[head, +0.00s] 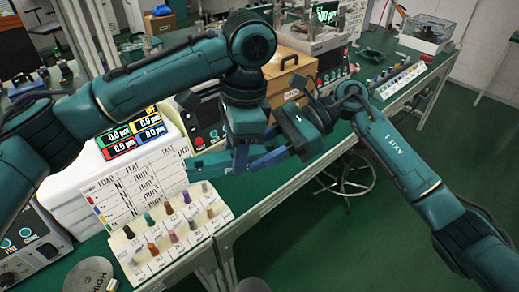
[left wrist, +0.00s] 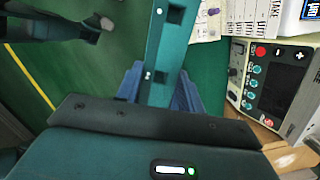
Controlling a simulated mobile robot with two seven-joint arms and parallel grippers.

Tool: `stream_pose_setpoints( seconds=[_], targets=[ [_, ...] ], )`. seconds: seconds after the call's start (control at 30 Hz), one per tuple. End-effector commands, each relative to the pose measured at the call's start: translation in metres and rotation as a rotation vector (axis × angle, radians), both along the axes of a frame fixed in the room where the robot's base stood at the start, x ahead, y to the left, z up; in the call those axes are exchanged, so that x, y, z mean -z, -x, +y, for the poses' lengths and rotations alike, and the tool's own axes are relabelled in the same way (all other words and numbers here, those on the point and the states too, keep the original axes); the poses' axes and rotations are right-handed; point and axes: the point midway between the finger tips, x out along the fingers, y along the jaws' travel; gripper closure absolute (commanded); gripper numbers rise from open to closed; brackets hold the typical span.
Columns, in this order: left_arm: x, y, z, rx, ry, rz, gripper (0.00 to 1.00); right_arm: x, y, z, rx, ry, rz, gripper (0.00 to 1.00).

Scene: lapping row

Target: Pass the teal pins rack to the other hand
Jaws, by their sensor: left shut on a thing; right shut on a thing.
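The teal pins rack (head: 207,164) is a narrow teal bar held in the air in front of the white display unit. In the left wrist view the rack (left wrist: 166,45) shows dark square holes and runs up between blue fingers. My left gripper (head: 240,156) points down and is shut on the rack; its fingers (left wrist: 158,92) sit on either side of it. My right gripper (head: 270,159) reaches in from the right and is shut on the rack's near right end, close beside the left fingers. The grippers hide part of the rack.
A sloped white board (head: 165,246) with several coloured pins stands below on the green bench. A white display unit (head: 125,165) is behind it. A wooden box (head: 288,72) stands behind the grippers. A round stool (head: 345,186) is on the floor at right.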

Motion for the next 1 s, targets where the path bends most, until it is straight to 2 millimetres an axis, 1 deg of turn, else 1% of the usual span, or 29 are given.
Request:
stream_pose_setpoints(
  seconds=[0.03, 0.07, 0.1, 0.37, 0.6, 0.7, 0.77, 0.87, 1.0],
  targets=[
    [0.000, 0.002, -0.001, 0.010, 0.002, 0.003, 0.87, 0.000, -0.001, 0.000, 0.001, 0.000, -0.001, 0.84],
    [0.000, 0.002, -0.001, 0.011, 0.002, 0.003, 0.87, 0.000, -0.001, 0.000, 0.001, 0.001, -0.002, 0.86],
    [0.000, 0.002, -0.001, 0.011, 0.002, 0.003, 0.59, 0.000, -0.001, 0.000, 0.001, -0.001, -0.002, 0.87],
    [0.000, 0.001, -0.001, 0.007, 0.002, 0.002, 0.38, 0.000, 0.000, 0.000, 0.001, -0.001, -0.001, 0.87],
    [-0.001, 0.001, -0.001, 0.006, 0.001, 0.002, 0.37, -0.001, 0.000, 0.000, 0.000, -0.001, -0.001, 0.87],
    [-0.006, 0.000, -0.002, 0.006, 0.001, 0.000, 0.37, -0.001, 0.000, 0.000, 0.000, -0.001, -0.001, 0.87],
    [-0.014, 0.000, -0.003, 0.007, 0.001, -0.003, 0.37, -0.001, 0.000, 0.000, 0.000, -0.001, -0.001, 0.87],
    [-0.032, -0.001, -0.005, 0.006, 0.001, -0.005, 0.37, -0.001, 0.000, 0.000, 0.000, -0.001, -0.001, 0.87],
    [-0.063, -0.003, -0.010, 0.005, 0.000, -0.006, 0.37, 0.000, 0.000, 0.000, 0.000, -0.001, -0.001, 0.87]
  ],
)
